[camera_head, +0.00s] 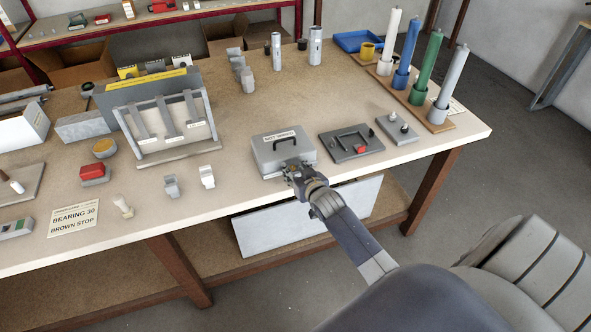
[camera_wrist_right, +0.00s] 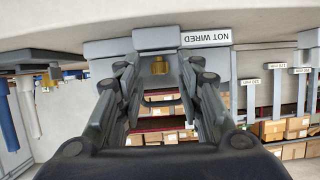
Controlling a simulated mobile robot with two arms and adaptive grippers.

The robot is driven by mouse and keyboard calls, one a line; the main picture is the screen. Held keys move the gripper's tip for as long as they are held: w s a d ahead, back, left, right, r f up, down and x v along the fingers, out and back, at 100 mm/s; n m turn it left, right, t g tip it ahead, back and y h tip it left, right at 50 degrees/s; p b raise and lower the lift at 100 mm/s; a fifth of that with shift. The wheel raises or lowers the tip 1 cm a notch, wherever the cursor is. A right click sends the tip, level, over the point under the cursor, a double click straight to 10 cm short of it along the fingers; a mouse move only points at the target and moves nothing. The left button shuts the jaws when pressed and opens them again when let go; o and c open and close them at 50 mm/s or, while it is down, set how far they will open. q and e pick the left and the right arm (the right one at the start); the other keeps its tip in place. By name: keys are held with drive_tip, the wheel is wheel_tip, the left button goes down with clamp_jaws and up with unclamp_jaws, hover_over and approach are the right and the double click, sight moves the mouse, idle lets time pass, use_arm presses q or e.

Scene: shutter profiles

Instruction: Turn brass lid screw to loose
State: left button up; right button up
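A grey box with a lid (camera_head: 268,158), a dark handle (camera_head: 284,139) and a small white label stands near the table's front edge in the head view. My right gripper (camera_head: 295,172) is at the box's front face and hides part of it. In the right wrist view, the brass lid screw (camera_wrist_right: 160,66) shows as a small knob on the grey box front (camera_wrist_right: 108,48), below the label "NOT WIRED" (camera_wrist_right: 206,38). My right gripper's fingers (camera_wrist_right: 159,70) are open, one on each side of the screw, with visible gaps. My left gripper is not in view.
A dark plate with a handle and red block (camera_head: 352,143) and a plate with knobs (camera_head: 398,129) are right of the box. Coloured cylinders (camera_head: 424,72) stand farther right. Two small grey-white pieces (camera_head: 207,176) are to its left. Bare tabletop lies behind the box.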

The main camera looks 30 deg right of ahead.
clamp_jaws()
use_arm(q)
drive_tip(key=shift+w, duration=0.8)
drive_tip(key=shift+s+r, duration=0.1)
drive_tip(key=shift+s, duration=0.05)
use_arm(e)
drive_tip(key=shift+w, duration=0.1)
drive_tip(key=shift+d+r+n+y, duration=0.2)
drive_tip(key=shift+n+y, duration=0.5)
drive_tip(key=shift+y, duration=0.1)
drive_tip(key=shift+w+n+y, duration=0.1)
drive_tip(key=shift+n+y, duration=0.4)
drive_tip(key=shift+y, duration=0.2)
drive_tip(key=n+y+b, duration=0.1)
drive_tip(key=y+b, duration=0.1)
drive_tip(key=b, duration=0.1)
drive_tip(key=shift+w+d+r+n, duration=0.1)
drive_tip(key=shift+d+n, duration=0.05)
drive_tip(key=shift+n, duration=0.25)
drive_tip(key=shift+d+n+y+b, duration=0.1)
drive_tip(key=shift+n+y+b, duration=0.25)
drive_tip(key=shift+b, duration=0.4)
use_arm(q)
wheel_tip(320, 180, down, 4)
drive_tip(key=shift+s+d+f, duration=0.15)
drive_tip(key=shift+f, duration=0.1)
